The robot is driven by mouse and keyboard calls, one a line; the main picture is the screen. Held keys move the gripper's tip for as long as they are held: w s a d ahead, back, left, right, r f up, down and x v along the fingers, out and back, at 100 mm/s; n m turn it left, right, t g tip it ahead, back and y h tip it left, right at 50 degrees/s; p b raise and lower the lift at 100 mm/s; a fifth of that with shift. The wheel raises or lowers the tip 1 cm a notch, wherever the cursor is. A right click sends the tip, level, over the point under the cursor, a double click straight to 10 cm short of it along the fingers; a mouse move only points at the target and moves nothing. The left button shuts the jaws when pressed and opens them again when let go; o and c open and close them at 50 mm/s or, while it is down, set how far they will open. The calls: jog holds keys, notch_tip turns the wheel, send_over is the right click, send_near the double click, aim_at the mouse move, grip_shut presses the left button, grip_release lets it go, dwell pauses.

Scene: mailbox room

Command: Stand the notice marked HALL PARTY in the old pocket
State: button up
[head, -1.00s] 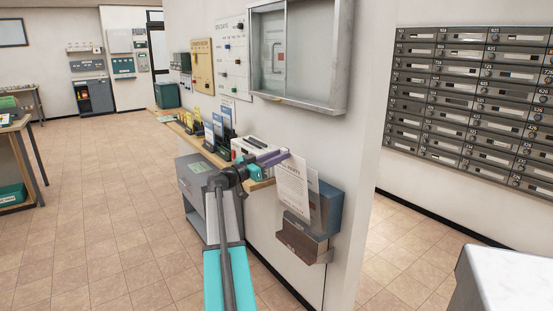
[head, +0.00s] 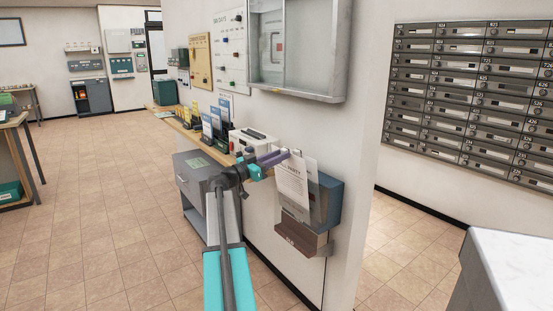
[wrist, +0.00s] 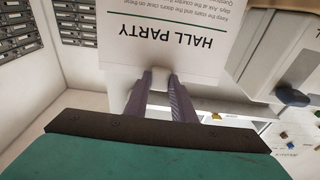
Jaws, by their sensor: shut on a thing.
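My gripper (head: 286,154) is shut on the top edge of a white notice (head: 292,187). In the wrist view the notice (wrist: 185,38) reads HALL PARTY, upside down, between the fingertips (wrist: 162,75). It hangs nearly upright in front of a wall-mounted holder. The holder has a blue-grey back pocket (head: 332,205) and a lower brown front pocket (head: 303,236) with a small label I cannot read. The notice's lower edge is close above the brown pocket. I cannot tell whether it is inside or only in front of it.
A narrow wall shelf (head: 187,129) left of my gripper bears a white box (head: 252,140) and several leaflet stands. A glass-fronted case (head: 297,48) hangs above. A grey cabinet (head: 200,180) stands below the shelf. A pale counter (head: 510,265) is at the right front.

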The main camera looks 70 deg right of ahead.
jog(key=shift+f+b, duration=0.45)
jog(key=shift+f, duration=0.1)
jog(key=o, duration=1.1)
jog(key=shift+f, duration=0.1)
jog(key=v, duration=1.3)
jog(key=shift+w+a, duration=0.15)
jog(key=shift+a, duration=0.15)
